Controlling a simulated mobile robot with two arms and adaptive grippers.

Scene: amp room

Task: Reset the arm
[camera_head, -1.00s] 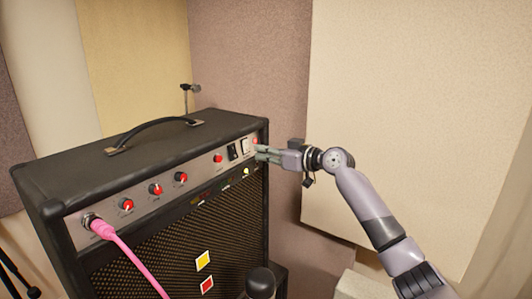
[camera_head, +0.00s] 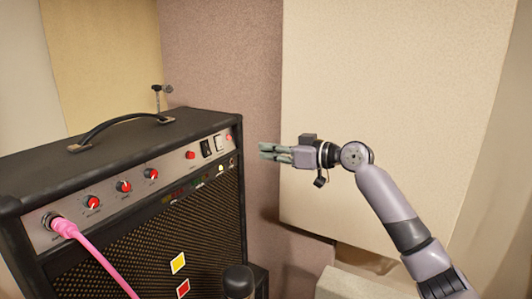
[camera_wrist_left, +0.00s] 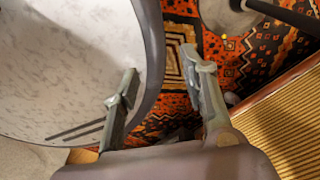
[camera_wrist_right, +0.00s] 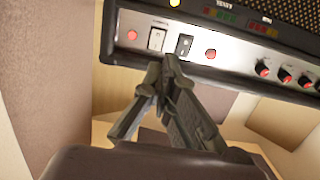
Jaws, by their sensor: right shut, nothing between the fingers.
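My right gripper (camera_head: 264,151) is shut and empty in the head view. It is in the air just right of the black amplifier (camera_head: 150,235), apart from its control panel. In the right wrist view the closed fingertips (camera_wrist_right: 170,65) appear in front of the panel, below a white switch (camera_wrist_right: 157,38) and a black switch (camera_wrist_right: 184,45). A red light (camera_wrist_right: 132,35) is beside them. My left gripper (camera_wrist_left: 158,62) is open and empty in the left wrist view, above a patterned rug (camera_wrist_left: 180,25). It does not show in the head view.
A pink cable (camera_head: 95,255) is plugged into the amplifier's left end. Pale acoustic panels (camera_head: 390,120) cover the wall behind my right arm. In the left wrist view, a round grey-rimmed object (camera_wrist_left: 70,60) is close to the left finger.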

